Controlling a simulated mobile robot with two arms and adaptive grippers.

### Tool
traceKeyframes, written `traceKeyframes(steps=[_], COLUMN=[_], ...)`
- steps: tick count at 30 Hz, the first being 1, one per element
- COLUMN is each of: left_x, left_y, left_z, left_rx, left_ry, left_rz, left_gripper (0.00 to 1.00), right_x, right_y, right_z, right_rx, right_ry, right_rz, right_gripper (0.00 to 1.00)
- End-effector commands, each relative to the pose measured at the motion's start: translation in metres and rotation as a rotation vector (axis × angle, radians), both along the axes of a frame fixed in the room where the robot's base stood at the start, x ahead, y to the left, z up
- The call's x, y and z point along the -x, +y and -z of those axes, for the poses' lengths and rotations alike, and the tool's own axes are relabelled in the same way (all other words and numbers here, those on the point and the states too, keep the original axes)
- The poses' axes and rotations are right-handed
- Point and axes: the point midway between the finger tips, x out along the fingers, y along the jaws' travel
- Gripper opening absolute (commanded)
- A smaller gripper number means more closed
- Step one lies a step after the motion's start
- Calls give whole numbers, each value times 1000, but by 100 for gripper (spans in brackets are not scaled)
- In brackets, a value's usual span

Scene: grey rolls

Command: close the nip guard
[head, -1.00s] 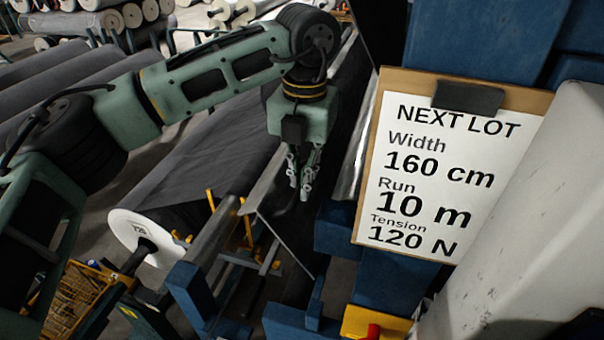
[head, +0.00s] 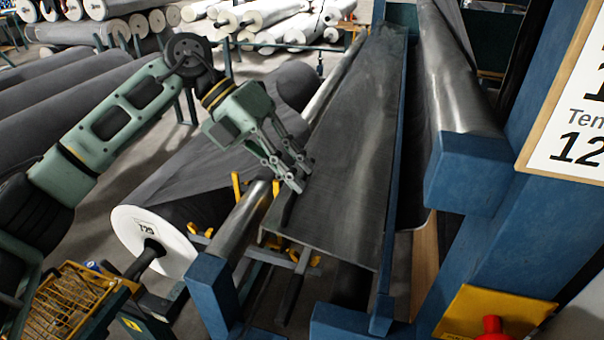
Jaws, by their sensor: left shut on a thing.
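A long flat grey panel, which looks like the nip guard (head: 345,165), slants from the front middle up to the back, between a shiny roller on its left and a blue beam on its right. My left gripper (head: 296,176) comes in from the left. Its fingers are shut on the left edge of the guard, near its front end. The fingers hide a little of that edge. The exact grip at the fingertips is small. My right gripper is not in view.
A dark fabric roll (head: 200,180) with a white end lies left of the guard. A grey roller (head: 468,90) on a blue frame stands to the right. A yellow plate with a red button (head: 490,325) is at the front right. Several rolls are stacked behind.

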Motion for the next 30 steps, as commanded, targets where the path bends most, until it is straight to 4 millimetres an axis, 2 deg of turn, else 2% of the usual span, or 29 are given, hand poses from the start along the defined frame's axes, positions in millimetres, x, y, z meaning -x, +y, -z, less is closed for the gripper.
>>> traceKeyframes(steps=[1, 3, 12, 30], left_x=[-3, -4, -6, -6], left_y=[6, 9, 17, 18], left_z=[12, 19, 38, 45], left_rx=[33, 75, 194, 219], left_ry=[11, 25, 63, 74], left_rz=[-8, -8, -6, -1], left_gripper=[0, 0, 0, 0], right_x=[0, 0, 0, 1], right_y=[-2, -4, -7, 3], right_z=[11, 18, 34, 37], right_rx=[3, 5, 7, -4], right_ry=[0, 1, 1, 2], right_rz=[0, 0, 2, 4], right_gripper=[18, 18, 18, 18])
